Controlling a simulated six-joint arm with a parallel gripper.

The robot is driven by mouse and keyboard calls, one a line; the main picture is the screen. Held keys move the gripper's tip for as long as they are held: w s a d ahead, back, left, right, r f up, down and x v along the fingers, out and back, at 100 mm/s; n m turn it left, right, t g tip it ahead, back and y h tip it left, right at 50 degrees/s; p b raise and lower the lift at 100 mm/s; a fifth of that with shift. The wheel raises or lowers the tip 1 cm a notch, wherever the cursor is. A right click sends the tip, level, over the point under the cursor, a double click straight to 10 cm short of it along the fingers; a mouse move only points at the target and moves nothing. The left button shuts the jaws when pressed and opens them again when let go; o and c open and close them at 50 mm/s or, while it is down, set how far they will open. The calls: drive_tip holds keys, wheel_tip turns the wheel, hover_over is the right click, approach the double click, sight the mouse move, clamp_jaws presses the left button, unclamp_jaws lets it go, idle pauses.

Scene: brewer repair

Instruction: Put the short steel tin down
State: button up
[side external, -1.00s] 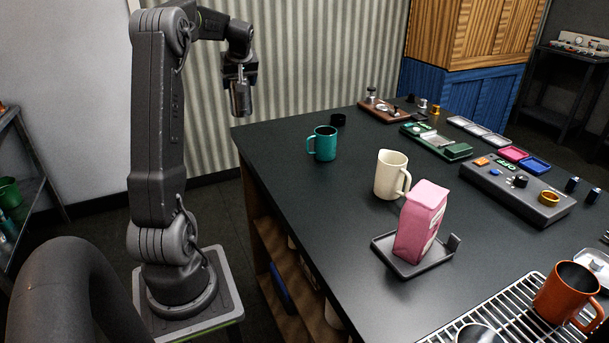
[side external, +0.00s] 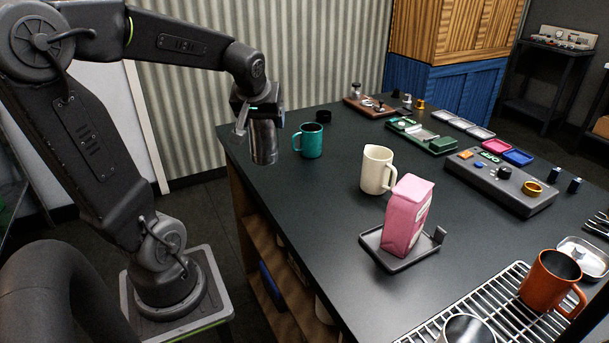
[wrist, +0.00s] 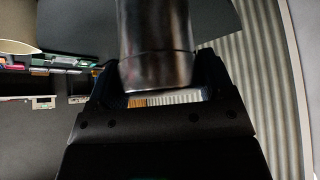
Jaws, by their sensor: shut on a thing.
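The short steel tin (side external: 264,143) is a shiny metal cylinder held by my gripper (side external: 258,118) in the side external view. It hangs upright or nearly so by the left edge of the dark table (side external: 300,215), left of the teal mug. I cannot tell whether it is over the table top. In the wrist view the tin (wrist: 155,45) fills the top middle, between the fingers of my gripper (wrist: 155,85). My gripper is shut on it. The tin's far end runs out of the wrist view.
A teal mug (side external: 309,140) stands close to the tin. A cream pitcher (side external: 376,170) and a pink bag (side external: 408,215) on a dark tray (side external: 370,240) stand farther right. An orange mug (side external: 548,280) is on a wire rack (side external: 490,302). The front left table top is clear.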

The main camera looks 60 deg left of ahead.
drive_tip(key=w+d+f, duration=0.6)
drive_tip(key=w+f, duration=0.1)
drive_tip(key=f, duration=0.2)
drive_tip(key=shift+w+f, duration=0.25)
drive_tip(key=shift+f, duration=0.1)
drive_tip(key=shift+f, duration=0.1)
drive_tip(key=o, duration=1)
drive_tip(key=shift+o, duration=0.2)
drive_tip(key=v, duration=1.2)
drive_tip(key=s+d+m+t+h, duration=0.2)
drive_tip(key=s+d+m+h, duration=0.3)
drive_tip(key=s+d+m, duration=0.6)
drive_tip(key=shift+d+f+h, duration=0.25)
drive_tip(key=shift+d+h, duration=0.05)
drive_tip(key=shift+d, duration=0.35)
